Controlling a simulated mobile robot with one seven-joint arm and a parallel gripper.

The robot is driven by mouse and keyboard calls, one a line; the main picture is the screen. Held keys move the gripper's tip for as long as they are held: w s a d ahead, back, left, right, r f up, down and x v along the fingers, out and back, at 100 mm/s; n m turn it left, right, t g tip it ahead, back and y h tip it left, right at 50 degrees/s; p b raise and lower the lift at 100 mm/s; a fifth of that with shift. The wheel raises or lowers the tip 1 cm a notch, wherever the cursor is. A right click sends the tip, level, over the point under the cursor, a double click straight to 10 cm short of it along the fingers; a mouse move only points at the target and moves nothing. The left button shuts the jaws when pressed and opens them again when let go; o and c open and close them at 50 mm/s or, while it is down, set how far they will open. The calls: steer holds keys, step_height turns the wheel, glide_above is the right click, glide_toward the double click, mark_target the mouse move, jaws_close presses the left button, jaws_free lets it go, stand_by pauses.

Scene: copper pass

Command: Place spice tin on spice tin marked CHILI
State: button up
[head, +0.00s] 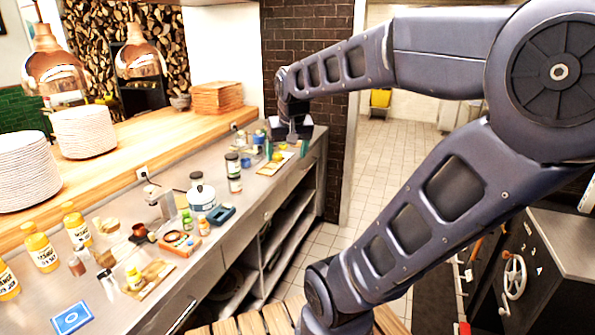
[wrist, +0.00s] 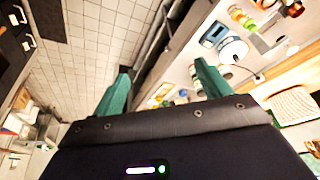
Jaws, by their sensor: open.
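My gripper (head: 291,133) is at the far end of the counter in the head view, small and partly hidden by my arm. In the wrist view its two teal fingers (wrist: 162,70) are spread apart with nothing between them. Two dark-lidded containers, which may be spice tins, stand on the counter left of my gripper: one farther back (head: 232,165) and one nearer (head: 235,185). Their labels are too small to read, so I cannot tell which is marked CHILI. The gripper touches neither.
The steel counter (head: 115,190) is crowded. A wooden ledge (head: 130,140) with stacked plates runs behind. The tiled floor (head: 372,170) beyond the counter edge is clear.

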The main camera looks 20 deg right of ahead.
steer(key=s+f+n, duration=0.1)
steer(key=s+f, duration=0.1)
steer(key=s, duration=0.5)
steer(key=shift+s+f, duration=0.15)
steer(key=shift+f, duration=0.2)
